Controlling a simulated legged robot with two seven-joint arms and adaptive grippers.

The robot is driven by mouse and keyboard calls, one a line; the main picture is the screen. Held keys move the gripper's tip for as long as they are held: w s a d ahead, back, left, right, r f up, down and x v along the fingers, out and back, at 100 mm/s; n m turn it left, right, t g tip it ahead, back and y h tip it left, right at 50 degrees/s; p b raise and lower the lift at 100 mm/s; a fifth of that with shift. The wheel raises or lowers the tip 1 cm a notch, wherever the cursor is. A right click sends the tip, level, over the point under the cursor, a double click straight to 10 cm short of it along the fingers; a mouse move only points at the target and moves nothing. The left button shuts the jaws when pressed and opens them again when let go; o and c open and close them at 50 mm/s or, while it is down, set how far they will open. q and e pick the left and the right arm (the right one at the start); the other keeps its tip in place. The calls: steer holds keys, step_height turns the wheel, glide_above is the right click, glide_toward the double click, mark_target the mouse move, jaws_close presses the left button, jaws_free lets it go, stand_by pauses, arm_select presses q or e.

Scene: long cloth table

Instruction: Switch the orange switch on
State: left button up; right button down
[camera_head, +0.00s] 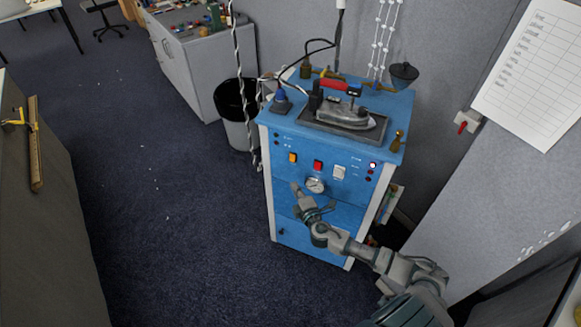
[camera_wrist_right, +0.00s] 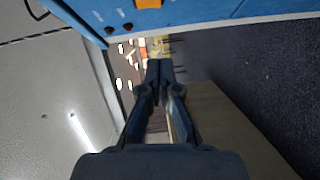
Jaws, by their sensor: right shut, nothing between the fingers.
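The orange switch (camera_head: 292,157) is on the front panel of a blue cabinet (camera_head: 330,226), at the left of a row of switches. An orange patch (camera_wrist_right: 148,3), seemingly the same switch, is cut off at the top edge of the right wrist view. My right gripper (camera_head: 297,188) is in front of the panel, just below the orange switch, and appears apart from it. Its fingers (camera_wrist_right: 159,66) are shut together and empty. Whether the switch is on or off is too small to tell. My left gripper is not in view.
An iron (camera_head: 346,116) rests on the cabinet top. A bin (camera_head: 238,132) stands at left. Open carpet (camera_head: 180,210) lies left of the cabinet.

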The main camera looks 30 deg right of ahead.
glide_toward(290, 161)
steer(key=w, duration=0.6)
steer(key=shift+w+d+f+b, duration=0.1)
steer(key=shift+w+d+b, duration=0.2)
steer(key=shift+b, duration=0.15)
steer(key=shift+d, duration=0.1)
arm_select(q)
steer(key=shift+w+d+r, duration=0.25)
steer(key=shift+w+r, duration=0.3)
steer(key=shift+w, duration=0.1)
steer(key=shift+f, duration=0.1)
arm_select(e)
steer(key=shift+d+f, duration=0.1)
steer(key=shift+b, duration=0.5)
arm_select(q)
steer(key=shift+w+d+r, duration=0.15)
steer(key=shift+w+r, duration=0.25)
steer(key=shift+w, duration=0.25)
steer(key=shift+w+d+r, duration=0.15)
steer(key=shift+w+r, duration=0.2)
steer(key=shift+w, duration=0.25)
